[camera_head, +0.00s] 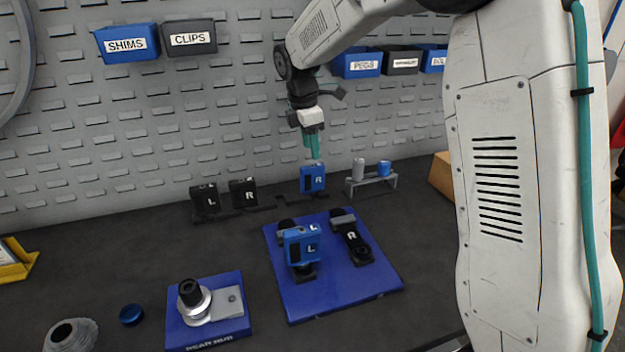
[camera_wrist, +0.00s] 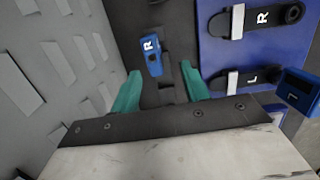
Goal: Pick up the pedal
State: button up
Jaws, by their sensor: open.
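A blue pedal marked R (camera_head: 313,178) stands in a dark rack against the pegboard. My gripper (camera_head: 314,150) is above it, pointing down, with teal fingers. In the wrist view the fingers (camera_wrist: 160,72) are apart with nothing between them, and the blue R pedal (camera_wrist: 156,65) shows beyond their tips. A second blue pedal, marked L (camera_head: 302,244), is at the L crank arm on the blue board (camera_head: 340,290); it also shows at the right of the wrist view (camera_wrist: 298,90). The R crank arm (camera_head: 352,238) lies beside it without a blue pedal.
Black blocks marked L (camera_head: 205,201) and R (camera_head: 243,192) stand left in the rack. A small grey stand (camera_head: 372,184) holds two cylinders at right. A blue fixture (camera_head: 235,327) with a metal hub, a blue cap (camera_head: 131,315) and a grey ring part (camera_head: 70,337) are in front left.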

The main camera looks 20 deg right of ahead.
aim_at(312, 166)
jog(key=shift+w+f, duration=0.3)
jog(key=shift+f, duration=0.15)
jog(key=f, duration=0.5)
jog(key=w+d+f, duration=0.1)
jog(key=f, duration=0.1)
jog(key=shift+f, duration=0.2)
grip_shut()
